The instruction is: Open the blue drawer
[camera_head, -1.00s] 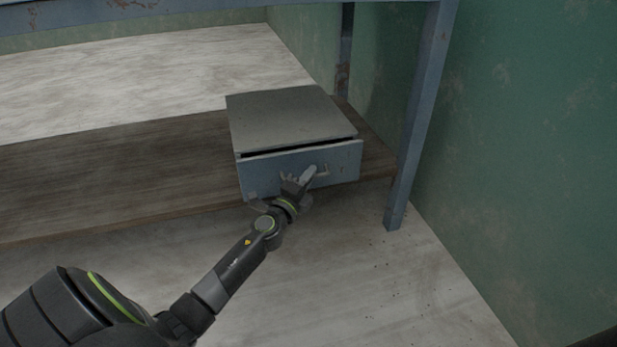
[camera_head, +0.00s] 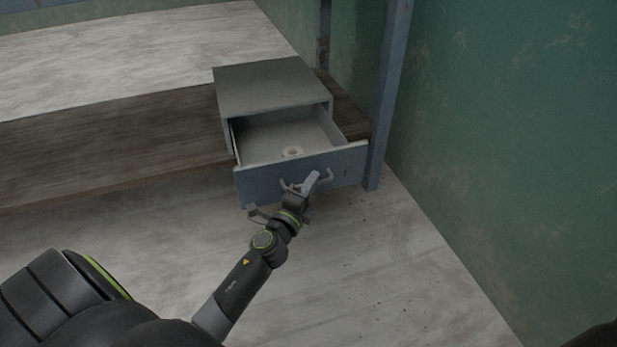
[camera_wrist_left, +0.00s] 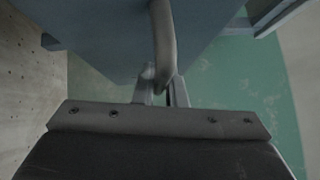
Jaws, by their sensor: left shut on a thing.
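The blue drawer (camera_head: 255,184) is pulled well out of its grey cabinet (camera_head: 270,84), and its inside shows from above. A small pale ring-shaped thing (camera_head: 292,152) lies on the drawer floor. My left gripper (camera_head: 305,185) is shut on the drawer's handle (camera_head: 326,177) at the front face. In the left wrist view the handle (camera_wrist_left: 163,40) runs down to the fingers of the gripper (camera_wrist_left: 161,92), with the blue front behind it. My right gripper is not in view.
The cabinet stands on a brown wooden shelf (camera_head: 100,140). A blue-grey post (camera_head: 388,100) stands close to the drawer's right side, before a green wall (camera_head: 500,130). The pale floor (camera_head: 400,270) in front is open, with small dark specks.

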